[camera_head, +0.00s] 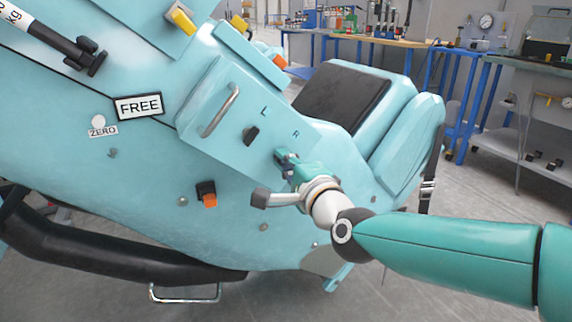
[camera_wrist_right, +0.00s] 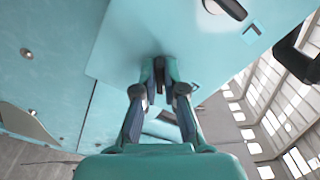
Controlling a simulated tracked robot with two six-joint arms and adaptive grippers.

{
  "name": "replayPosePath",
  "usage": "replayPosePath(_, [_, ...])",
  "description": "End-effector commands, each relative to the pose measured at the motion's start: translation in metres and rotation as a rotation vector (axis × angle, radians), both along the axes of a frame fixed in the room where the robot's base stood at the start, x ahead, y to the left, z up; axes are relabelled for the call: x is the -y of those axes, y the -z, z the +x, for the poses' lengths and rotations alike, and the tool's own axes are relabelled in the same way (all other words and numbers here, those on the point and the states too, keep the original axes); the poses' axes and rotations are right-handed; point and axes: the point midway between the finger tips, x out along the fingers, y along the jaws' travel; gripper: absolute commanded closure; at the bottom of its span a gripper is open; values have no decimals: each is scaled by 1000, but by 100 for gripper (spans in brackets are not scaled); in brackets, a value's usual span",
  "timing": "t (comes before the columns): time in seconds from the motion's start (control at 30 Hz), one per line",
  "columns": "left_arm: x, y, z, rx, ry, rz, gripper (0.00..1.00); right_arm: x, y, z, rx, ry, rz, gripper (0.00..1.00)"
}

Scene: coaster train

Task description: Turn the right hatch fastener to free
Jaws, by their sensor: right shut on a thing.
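The hatch (camera_head: 232,118) is a pale turquoise panel on the coaster car's side, with a metal handle and blue letters L and R. The right hatch fastener (camera_wrist_right: 160,72) is a small dark knob below the R, mostly covered by my right gripper (camera_head: 284,157). In the right wrist view, my right gripper (camera_wrist_right: 160,78) is shut on this fastener, one finger on each side. The left hatch fastener (camera_head: 251,135) is a black knob below the L; it also shows at the top of the wrist view (camera_wrist_right: 230,8). My left gripper is not in view.
A FREE sign (camera_head: 138,106) and a ZERO label (camera_head: 103,130) are left of the hatch. An orange-and-black switch (camera_head: 207,194) sits below it. A seat with a black pad (camera_head: 342,98) is behind. Blue-legged workbenches (camera_head: 375,41) stand at the back.

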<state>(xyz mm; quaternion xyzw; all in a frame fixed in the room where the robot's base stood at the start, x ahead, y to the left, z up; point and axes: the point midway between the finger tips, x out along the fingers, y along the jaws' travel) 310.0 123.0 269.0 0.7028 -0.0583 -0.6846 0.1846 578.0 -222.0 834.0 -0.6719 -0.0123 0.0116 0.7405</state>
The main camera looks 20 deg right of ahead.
Motion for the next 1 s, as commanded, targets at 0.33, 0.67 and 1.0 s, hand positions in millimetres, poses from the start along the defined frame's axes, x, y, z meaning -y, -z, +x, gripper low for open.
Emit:
replayPosePath(0.33, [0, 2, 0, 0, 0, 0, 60, -2, 5, 0, 3, -5, -328, 100])
replayPosePath(0.67, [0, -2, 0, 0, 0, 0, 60, -1, 7, 0, 11, -6, -634, 100])
replayPosePath(1.0, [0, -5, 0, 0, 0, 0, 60, 0, 9, 0, 19, -8, -857, 100])
